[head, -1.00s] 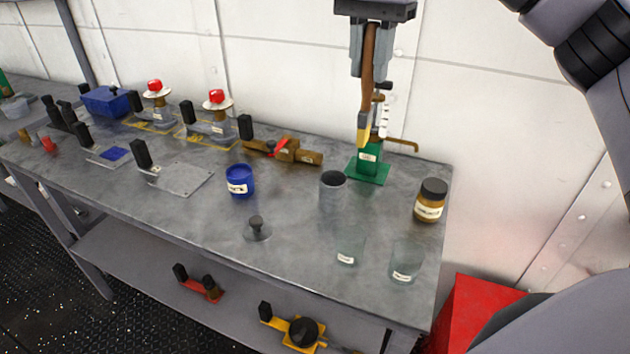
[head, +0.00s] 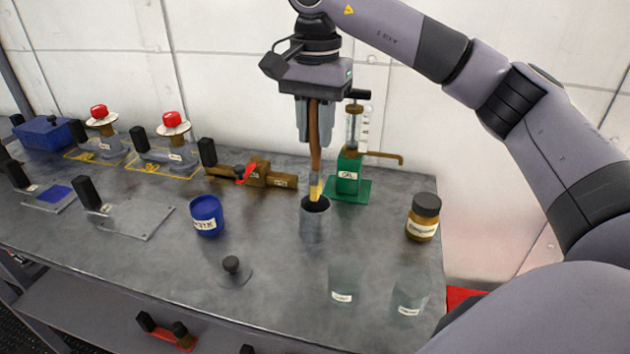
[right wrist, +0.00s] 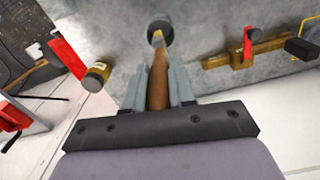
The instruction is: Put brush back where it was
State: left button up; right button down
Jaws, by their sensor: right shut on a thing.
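My right gripper (head: 315,133) is shut on the brush (head: 314,150) and holds it upright by its brown wooden handle. The brush's pale yellow bristle end points down at the mouth of a grey cylindrical cup (head: 315,221) on the bench. The tip appears to be at or just inside the rim; I cannot tell how deep. In the right wrist view the brush handle (right wrist: 158,82) lies between the fingers, and its tip overlaps the dark opening of the cup (right wrist: 160,30). My left gripper is in neither view.
A green oil pump (head: 349,176) stands just behind the cup. A blue pot (head: 206,216) is to the left, a brown jar (head: 423,218) to the right. Two clear glasses (head: 342,284) (head: 409,297) and a black-knobbed lid (head: 234,272) stand in front. The bench (head: 280,310) is bare between them.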

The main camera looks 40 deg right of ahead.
aim_at(315, 169)
notch_tip(315, 169, down, 8)
jog(key=shift+f, duration=0.2)
dwell(0.3)
jog(key=shift+f, duration=0.2)
jog(key=c, duration=0.9)
grip_release()
jog(key=shift+c, duration=0.2)
jog(key=shift+r, duration=0.15)
